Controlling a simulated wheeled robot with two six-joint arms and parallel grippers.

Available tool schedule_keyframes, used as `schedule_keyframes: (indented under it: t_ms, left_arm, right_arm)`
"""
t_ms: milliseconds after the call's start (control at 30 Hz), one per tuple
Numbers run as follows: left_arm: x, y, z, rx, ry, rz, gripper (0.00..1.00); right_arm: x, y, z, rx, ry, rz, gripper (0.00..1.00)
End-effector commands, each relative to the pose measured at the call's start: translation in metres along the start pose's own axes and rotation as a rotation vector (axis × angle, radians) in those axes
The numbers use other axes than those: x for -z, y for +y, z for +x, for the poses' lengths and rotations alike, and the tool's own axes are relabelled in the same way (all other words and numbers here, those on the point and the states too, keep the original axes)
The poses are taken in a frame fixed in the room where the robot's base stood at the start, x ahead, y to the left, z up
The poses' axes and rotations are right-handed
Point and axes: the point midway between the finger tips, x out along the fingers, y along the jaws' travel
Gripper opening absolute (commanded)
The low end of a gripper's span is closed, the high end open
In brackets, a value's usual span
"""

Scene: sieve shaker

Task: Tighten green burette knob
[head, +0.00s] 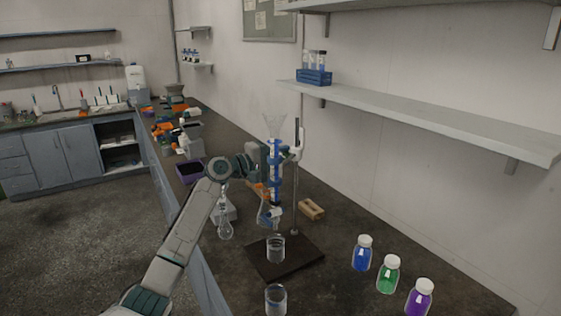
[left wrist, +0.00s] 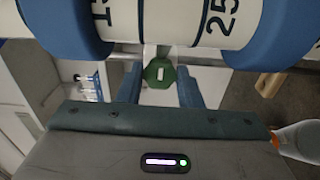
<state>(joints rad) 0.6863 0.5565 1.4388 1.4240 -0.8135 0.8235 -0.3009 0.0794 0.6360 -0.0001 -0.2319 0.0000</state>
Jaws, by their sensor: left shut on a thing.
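The burette (head: 275,172) stands upright on its stand, with white graduations and blue bands, and a clear funnel-like top (head: 272,127). In the left wrist view the burette body (left wrist: 180,20) crosses the top of the picture, with its numbers turned sideways. The green knob (left wrist: 159,73) is a small faceted piece with a pale slot, just below the burette body. My left gripper (left wrist: 160,84) has its two blue-grey fingers on either side of the knob and is shut on it. In the head view my left gripper (head: 264,190) is beside the burette, partly hidden. My right gripper is not in view.
A dark stand base (head: 285,262) carries a glass beaker (head: 275,248); another beaker (head: 275,298) stands in front. Blue (head: 362,254), green (head: 388,275) and purple (head: 419,298) bottles stand at right. A flask (head: 225,226) is left of the stand. A shelf (head: 420,125) overhangs the right.

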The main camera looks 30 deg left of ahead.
Motion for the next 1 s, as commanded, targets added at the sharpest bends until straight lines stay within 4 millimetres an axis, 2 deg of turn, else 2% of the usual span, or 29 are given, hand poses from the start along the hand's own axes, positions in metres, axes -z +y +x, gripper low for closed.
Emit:
schedule_keyframes:
  t_ms: [133, 167, 233, 500, 633, 767, 1000]
  left_arm:
    - [0.000, -0.001, 0.000, 0.003, -0.001, -0.001, 0.09]
    - [0.000, -0.001, 0.000, 0.003, -0.001, -0.001, 0.38]
    - [0.000, -0.001, 0.000, 0.002, -0.001, -0.002, 0.52]
    - [0.000, -0.001, 0.000, 0.001, 0.000, -0.002, 0.53]
    - [0.001, -0.002, -0.007, 0.002, 0.002, 0.000, 0.53]
    - [0.001, -0.005, -0.025, 0.004, 0.003, 0.002, 0.53]
    - [0.001, -0.005, -0.070, 0.005, 0.003, 0.003, 0.53]
  right_arm:
    - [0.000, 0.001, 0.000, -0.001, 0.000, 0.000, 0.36]
    - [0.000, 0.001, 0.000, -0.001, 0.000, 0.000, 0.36]
    - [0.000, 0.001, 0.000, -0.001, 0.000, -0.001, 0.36]
    - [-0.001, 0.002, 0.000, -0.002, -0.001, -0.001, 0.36]
    - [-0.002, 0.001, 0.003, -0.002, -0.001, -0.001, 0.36]
    - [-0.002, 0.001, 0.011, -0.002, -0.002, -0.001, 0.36]
    - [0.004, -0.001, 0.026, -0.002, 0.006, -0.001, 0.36]
